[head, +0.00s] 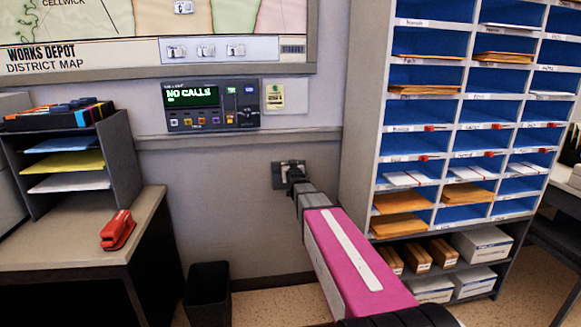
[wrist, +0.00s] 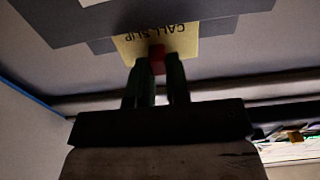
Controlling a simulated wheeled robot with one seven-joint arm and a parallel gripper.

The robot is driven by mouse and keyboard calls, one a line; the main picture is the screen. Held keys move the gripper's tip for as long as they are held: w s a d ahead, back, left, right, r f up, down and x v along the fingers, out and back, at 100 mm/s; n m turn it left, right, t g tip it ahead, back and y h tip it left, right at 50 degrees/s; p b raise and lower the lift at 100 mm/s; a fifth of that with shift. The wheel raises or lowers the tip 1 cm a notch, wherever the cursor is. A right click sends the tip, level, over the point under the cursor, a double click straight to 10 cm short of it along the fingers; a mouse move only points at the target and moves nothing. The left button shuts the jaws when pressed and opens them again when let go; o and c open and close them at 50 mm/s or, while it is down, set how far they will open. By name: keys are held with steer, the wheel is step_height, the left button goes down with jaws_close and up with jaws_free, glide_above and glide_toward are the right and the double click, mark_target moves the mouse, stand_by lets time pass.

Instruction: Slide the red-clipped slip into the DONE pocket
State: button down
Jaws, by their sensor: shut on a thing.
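The yellow slip (wrist: 183,43) shows in the wrist view with "CALL SLIP" upside down on it. A small red clip (wrist: 157,60) sits on its near edge. My gripper (wrist: 157,75) is shut on the clip, with a dark finger on each side. Grey panels (wrist: 85,28) lie around the slip's far part; I cannot tell whether it is inside a pocket or only against it. In the head view my gripper (head: 293,173) is at a small grey wall fitting (head: 278,180), and the slip is hidden. No DONE label is readable.
A wall console (head: 211,106) reading "NO CALLS" and a yellow card (head: 275,97) are above my gripper. A tall sorting rack (head: 357,140) stands to the right. A desk (head: 60,235) with a red stapler (head: 117,231) is left, and a dark bin (head: 209,293) is below.

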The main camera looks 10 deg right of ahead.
steer(key=c, duration=1)
jaws_free()
steer(key=shift+c, duration=0.2)
steer(key=shift+s, duration=0.1)
steer(key=s, duration=1)
steer(key=s+f+g, duration=0.5)
steer(key=s+f, duration=0.1)
steer(key=f, duration=0.5)
steer(key=s+f+g, duration=0.6)
steer(key=s, duration=0.4)
steer(key=s+f+g, duration=0.7)
steer(key=s, duration=0.4)
steer(key=shift+f, duration=0.25)
